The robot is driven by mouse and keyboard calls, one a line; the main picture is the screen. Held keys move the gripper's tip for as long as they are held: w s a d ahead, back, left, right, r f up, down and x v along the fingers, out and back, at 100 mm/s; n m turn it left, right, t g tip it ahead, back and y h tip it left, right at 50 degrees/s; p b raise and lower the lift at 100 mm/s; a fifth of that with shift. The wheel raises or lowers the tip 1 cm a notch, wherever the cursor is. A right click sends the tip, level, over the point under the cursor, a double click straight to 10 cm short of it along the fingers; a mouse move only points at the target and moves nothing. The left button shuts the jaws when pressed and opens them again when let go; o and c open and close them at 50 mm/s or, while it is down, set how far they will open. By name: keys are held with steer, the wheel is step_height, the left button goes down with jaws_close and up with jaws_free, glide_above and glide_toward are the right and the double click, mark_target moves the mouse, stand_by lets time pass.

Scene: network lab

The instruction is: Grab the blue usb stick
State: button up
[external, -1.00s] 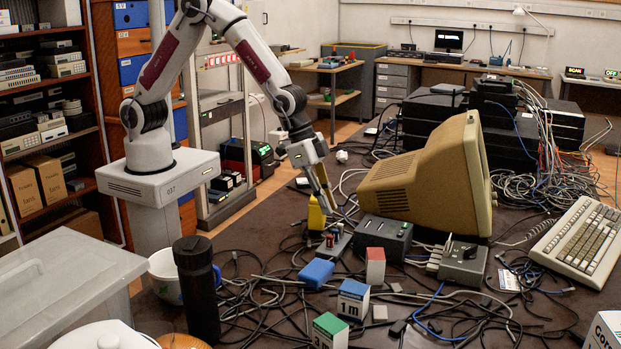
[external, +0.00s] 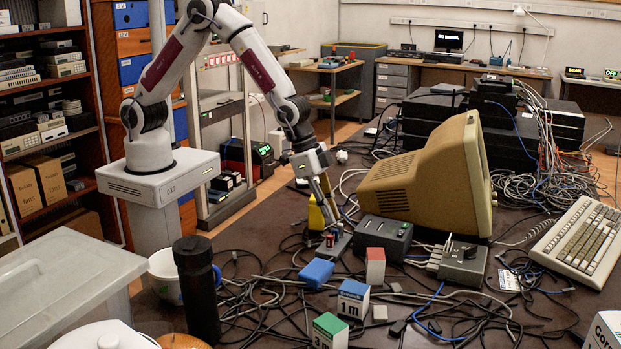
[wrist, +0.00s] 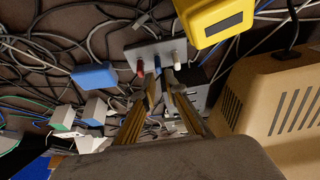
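A small grey hub (external: 333,249) lies on the dark table and also shows at the top of the wrist view (wrist: 150,49). Three sticks stand in it: a red one (wrist: 140,68), a white one (wrist: 177,58) and, between them, the blue usb stick (wrist: 157,62), partly hidden by my fingers. My gripper (wrist: 161,78) points down at the hub, its two fingers apart on either side of the blue stick's line. In the external view my gripper (external: 333,219) is just above the hub. I cannot tell whether the fingers touch the stick.
A yellow device (external: 316,213) stands close behind the hub. A dark grey box (external: 384,237) and a beige monitor (external: 415,185) are to its right. A blue block (external: 316,271) lies in front, among loose cables and labelled cubes (external: 353,299).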

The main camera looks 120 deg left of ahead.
mark_target(335, 230)
steer(key=shift+f, duration=0.1)
steer(key=shift+x, duration=2.5)
steer(key=shift+s, duration=0.15)
jaws_close()
steer(key=shift+d+r, duration=0.1)
steer(key=shift+r, duration=4.85)
